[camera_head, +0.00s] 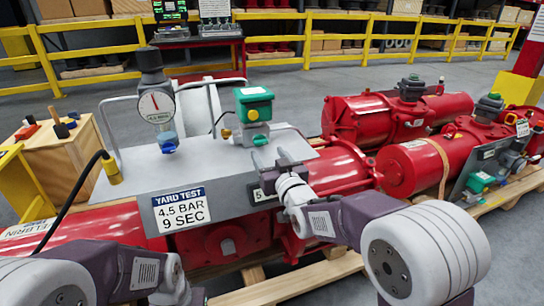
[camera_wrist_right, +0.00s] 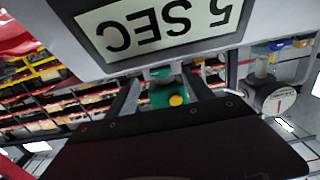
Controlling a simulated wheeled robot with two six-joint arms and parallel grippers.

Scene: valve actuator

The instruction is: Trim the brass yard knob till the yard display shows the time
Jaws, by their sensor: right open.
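The grey yard test panel (camera_head: 120,178) carries a sign (camera_head: 181,208) reading "YARD TEST 4.5 BAR 9 SEC". A small brass-coloured knob (camera_head: 226,133) is beside the green-topped unit (camera_head: 254,103), which also has a brass-yellow part on its front. My right gripper (camera_head: 270,155) is open in front of this unit, and nothing shows held. In the right wrist view, a yellow round part (camera_wrist_right: 176,100) on a green body appears between the open fingers (camera_wrist_right: 163,88). A display (camera_wrist_right: 160,25) reads "5 SEC", upside down; the right gripper partly hides it in the head view.
A dial gauge (camera_head: 156,103) with a blue fitting stands left of the green unit, and grey tube rails rise nearby. Red actuators (camera_head: 385,118) lie on pallets to the right. A wooden crate (camera_head: 60,160) with tools stands left. Yellow railings (camera_head: 300,45) cross behind.

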